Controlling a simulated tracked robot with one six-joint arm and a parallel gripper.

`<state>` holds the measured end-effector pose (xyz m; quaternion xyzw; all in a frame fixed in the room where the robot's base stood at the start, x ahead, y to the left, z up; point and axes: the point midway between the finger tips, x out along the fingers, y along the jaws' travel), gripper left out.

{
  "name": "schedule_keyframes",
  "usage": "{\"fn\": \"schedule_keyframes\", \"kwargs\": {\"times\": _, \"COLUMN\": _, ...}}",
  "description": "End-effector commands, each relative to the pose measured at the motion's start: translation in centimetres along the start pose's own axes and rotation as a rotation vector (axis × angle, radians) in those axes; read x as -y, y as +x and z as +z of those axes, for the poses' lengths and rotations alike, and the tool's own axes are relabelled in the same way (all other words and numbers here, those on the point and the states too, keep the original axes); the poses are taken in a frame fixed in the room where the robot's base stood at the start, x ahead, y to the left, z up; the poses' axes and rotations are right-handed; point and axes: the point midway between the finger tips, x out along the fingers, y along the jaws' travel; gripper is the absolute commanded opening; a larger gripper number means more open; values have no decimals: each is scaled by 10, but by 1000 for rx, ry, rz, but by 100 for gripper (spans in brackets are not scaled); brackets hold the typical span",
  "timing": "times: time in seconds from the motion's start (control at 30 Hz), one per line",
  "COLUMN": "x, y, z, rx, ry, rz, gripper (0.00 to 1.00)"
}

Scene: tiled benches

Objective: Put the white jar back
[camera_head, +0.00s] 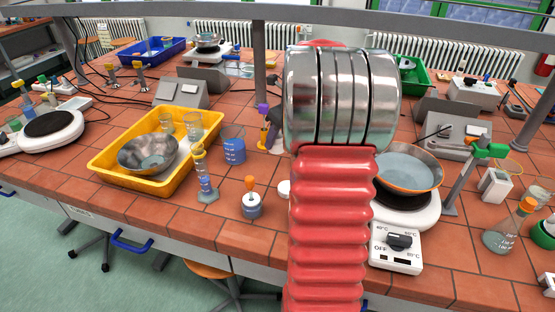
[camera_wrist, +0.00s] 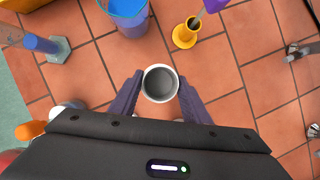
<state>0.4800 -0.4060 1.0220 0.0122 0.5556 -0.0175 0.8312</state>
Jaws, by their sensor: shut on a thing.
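The white jar (camera_wrist: 160,69) shows from above in the wrist view, a round white rim around a grey inside. My gripper (camera_wrist: 161,82) is shut on it, with one dark finger against each side. Whether the jar touches the tiles below cannot be told. In the head view my red arm hides the gripper. A small white piece (camera_head: 284,188) shows at the left edge of the arm and looks like part of the jar.
A blue beaker (camera_head: 233,151), a measuring cylinder (camera_head: 205,180) and an orange-topped bottle (camera_head: 251,205) stand to the left. A yellow-footed holder (camera_wrist: 184,38) stands beyond the jar. A yellow tray (camera_head: 112,182) lies farther left; a hotplate (camera_head: 400,220) with a pan is right.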

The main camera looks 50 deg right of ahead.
Motion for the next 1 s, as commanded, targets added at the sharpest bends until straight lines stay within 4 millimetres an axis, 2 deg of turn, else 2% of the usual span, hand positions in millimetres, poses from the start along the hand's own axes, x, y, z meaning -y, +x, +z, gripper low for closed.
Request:
{"fn": "schedule_keyframes", "kwargs": {"times": 0.1, "x": 0, "y": 16, "z": -7, "rx": -1, "ry": 2, "rz": 1, "gripper": 12}}
{"fn": "schedule_keyframes", "kwargs": {"times": 0.2, "x": 1, "y": 23, "z": -10, "rx": 0, "ry": 0, "rz": -1, "gripper": 12}}
{"fn": "schedule_keyframes", "kwargs": {"times": 0.57, "x": 1, "y": 26, "z": -11, "rx": 0, "ry": 1, "rz": -1, "gripper": 12}}
{"fn": "schedule_keyframes", "kwargs": {"times": 0.9, "x": 1, "y": 63, "z": -27, "rx": -1, "ry": 3, "rz": -1, "gripper": 12}}
{"fn": "schedule_keyframes", "kwargs": {"times": 1.0, "x": 2, "y": 66, "z": -28, "rx": 0, "ry": 2, "rz": -1, "gripper": 12}}
